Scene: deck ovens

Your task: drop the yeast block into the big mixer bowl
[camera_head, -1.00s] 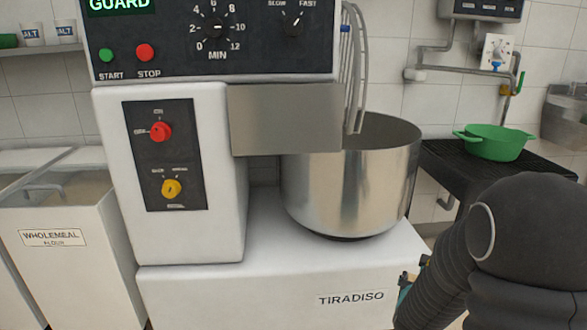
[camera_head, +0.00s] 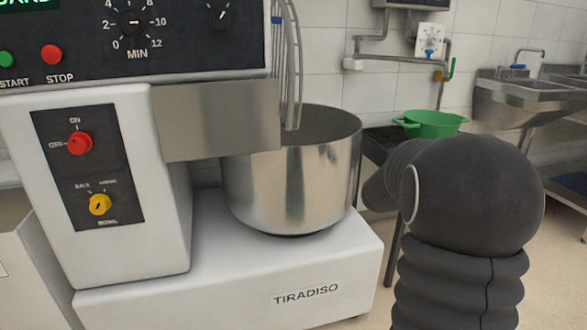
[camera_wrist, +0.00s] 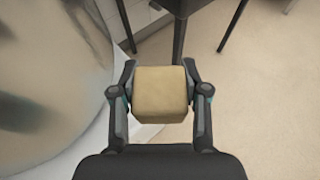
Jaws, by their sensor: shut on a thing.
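The yeast block (camera_wrist: 161,93), a tan cube, is held between the two fingers of my gripper (camera_wrist: 160,92) in the wrist view. The gripper is shut on it. The big mixer bowl (camera_head: 293,185), shiny steel, stands on the white mixer base in the head view. Its rim is open at the right, and its inside bottom is hidden. In the wrist view a large round metal surface, seemingly the bowl (camera_wrist: 45,85), fills the left side. The block is right of it, above the floor. In the head view my arm hides my gripper and the block.
The mixer head (camera_head: 130,40) and a steel plate (camera_head: 218,120) cover the bowl's left side. A wire guard (camera_head: 290,65) stands upright over the rim. A green colander (camera_head: 432,123) sits on a dark stand behind. A sink (camera_head: 530,95) is at right.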

